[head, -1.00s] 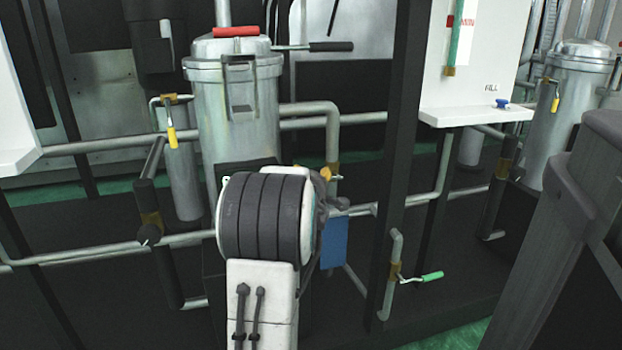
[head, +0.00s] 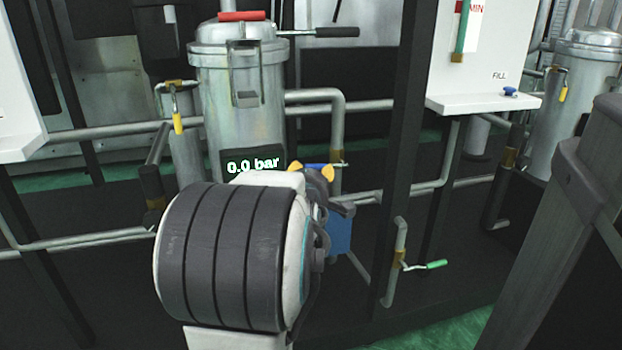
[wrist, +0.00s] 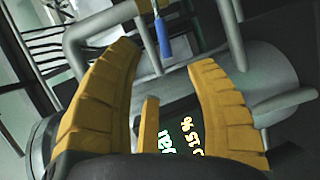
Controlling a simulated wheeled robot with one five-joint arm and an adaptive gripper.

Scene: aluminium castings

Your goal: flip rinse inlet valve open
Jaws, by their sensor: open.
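A valve with a blue handle (wrist: 163,36) shows in the wrist view, just beyond my fingertips and in line with the gap between them. In the head view a blue handle (head: 318,166) shows partly behind my gripper, beside a brass fitting on the bent pipe from the vessel. No label naming the rinse inlet is readable. My gripper (head: 311,173) has its yellow fingers apart and empty; they also spread wide in the wrist view (wrist: 168,75). The handle looks apart from the fingers, but the exact gap cannot be told.
The steel vessel (head: 240,110) with a 0.0 bar display (head: 252,162) stands behind my arm. Other valves have a yellow handle (head: 177,122), a green handle (head: 437,264) and a blue FILL handle (head: 510,91). A dark post (head: 398,150) stands right of my gripper.

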